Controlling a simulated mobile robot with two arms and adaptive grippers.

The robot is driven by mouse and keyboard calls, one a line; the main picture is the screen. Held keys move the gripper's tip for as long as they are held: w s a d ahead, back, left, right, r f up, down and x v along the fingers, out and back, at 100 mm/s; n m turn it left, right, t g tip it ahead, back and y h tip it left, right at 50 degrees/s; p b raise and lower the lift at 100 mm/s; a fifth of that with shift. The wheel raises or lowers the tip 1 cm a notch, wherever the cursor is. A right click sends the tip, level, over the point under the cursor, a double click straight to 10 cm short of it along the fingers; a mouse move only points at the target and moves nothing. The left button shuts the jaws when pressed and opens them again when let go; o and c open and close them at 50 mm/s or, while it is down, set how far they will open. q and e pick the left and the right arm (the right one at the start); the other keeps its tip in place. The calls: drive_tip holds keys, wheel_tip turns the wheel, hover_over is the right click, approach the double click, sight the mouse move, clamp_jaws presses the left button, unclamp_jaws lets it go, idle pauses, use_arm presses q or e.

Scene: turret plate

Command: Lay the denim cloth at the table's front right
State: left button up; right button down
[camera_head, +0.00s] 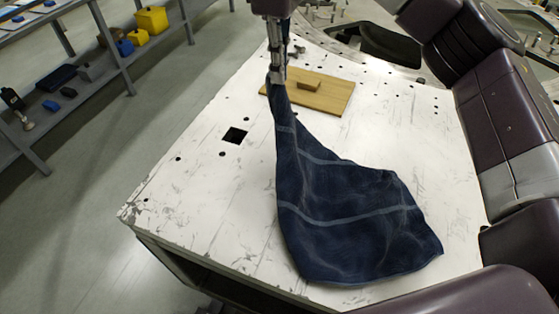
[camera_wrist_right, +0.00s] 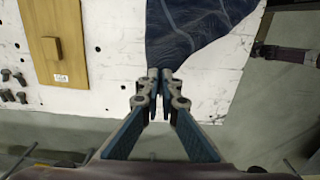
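The denim cloth (camera_head: 345,215) is dark blue with pale stripes. Its wide end lies toward the front right of the white table (camera_head: 225,215), close to the front edge. Its other end narrows upward to my right gripper (camera_head: 277,75). This gripper is shut on the cloth's gathered corner near the back of the table. In the right wrist view, the fingers (camera_wrist_right: 160,76) are close together at the cloth (camera_wrist_right: 195,30), and the pinched corner is mostly hidden between them. My left gripper does not show.
A wooden board (camera_head: 330,97) with a small block (camera_head: 305,82) lies at the table's back, beside the gripper. A square hole (camera_head: 235,135) is left of the cloth. The table's left front is bare. A shelf with boxes (camera_head: 150,20) stands far left.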

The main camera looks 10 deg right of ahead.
wheel_tip(320, 180, down, 19)
drive_tip(key=p, duration=0.2)
drive_tip(key=shift+p, duration=0.4)
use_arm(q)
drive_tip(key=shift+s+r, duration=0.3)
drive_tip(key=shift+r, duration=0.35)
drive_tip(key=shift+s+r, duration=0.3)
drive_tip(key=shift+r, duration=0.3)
use_arm(e)
drive_tip(key=c, duration=1.5)
unclamp_jaws()
drive_tip(key=shift+r, duration=0.1)
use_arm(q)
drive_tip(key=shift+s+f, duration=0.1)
use_arm(e)
wheel_tip(320, 180, up, 12)
